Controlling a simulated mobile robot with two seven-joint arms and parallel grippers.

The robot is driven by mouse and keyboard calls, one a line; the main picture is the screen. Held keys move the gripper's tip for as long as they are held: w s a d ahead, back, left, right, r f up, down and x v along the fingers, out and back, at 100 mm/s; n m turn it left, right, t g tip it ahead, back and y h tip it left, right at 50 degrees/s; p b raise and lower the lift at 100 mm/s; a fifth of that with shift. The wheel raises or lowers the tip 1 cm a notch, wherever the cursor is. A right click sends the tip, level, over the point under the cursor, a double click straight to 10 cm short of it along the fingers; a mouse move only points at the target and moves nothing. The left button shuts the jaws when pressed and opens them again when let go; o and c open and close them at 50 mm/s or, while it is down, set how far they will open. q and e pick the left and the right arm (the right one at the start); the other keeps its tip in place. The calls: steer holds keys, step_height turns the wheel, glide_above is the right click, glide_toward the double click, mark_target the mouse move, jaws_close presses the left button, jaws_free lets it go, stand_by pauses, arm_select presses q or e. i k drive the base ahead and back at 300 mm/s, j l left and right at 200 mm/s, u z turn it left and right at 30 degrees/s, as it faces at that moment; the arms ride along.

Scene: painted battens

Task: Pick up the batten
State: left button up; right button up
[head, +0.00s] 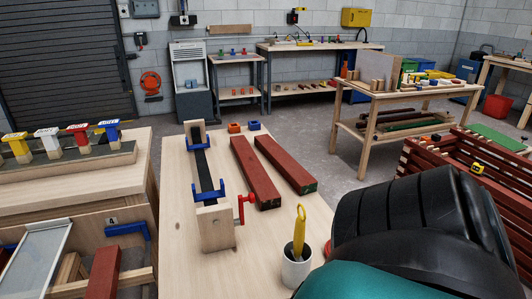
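Two dark red battens lie side by side on the light wooden table in front of me. The left batten (256,175) is nearest the wooden clamp jig, and the right batten (286,166) lies beside it with a narrow gap between. Their near end faces look dark, with small green marks. Another red batten (103,272) shows at the lower left, partly cut off by the picture edge. A large black and teal part of my arm covers the lower right. Neither gripper's fingers show in the head view.
The clamp jig (216,226) with blue parts and a red handle stands left of the battens. A white cup (296,269) with a yellow-handled tool stands near. Small orange (234,127) and blue blocks sit at the table's far end. Slatted red wood (425,172) stands right.

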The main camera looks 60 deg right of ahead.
mark_target(267, 197)
steer(key=z, duration=1.9)
